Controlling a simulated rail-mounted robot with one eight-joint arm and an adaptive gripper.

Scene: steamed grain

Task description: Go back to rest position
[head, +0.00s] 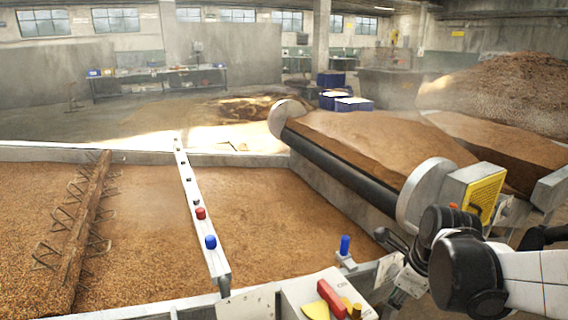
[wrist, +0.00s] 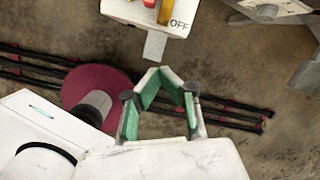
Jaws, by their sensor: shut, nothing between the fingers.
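My gripper (wrist: 161,72) shows in the wrist view with green-padded fingers. The fingers come together at the tips, and nothing is between them. It hangs in free air above the brown floor, just below the control box marked OFF (wrist: 178,25) in the picture and apart from it. In the head view my black and white arm reaches in from the right edge, in front of the roller conveyor's end. The gripper's fingers are too small and dark there to make out.
The white control box with a red handle (head: 330,299) stands at the bottom of the head view. A rail with red and blue knobs (head: 190,185) crosses the grain bed (head: 130,265). The conveyor roller (head: 340,175) lies beside my arm. Dark cables (wrist: 235,112) lie on the floor.

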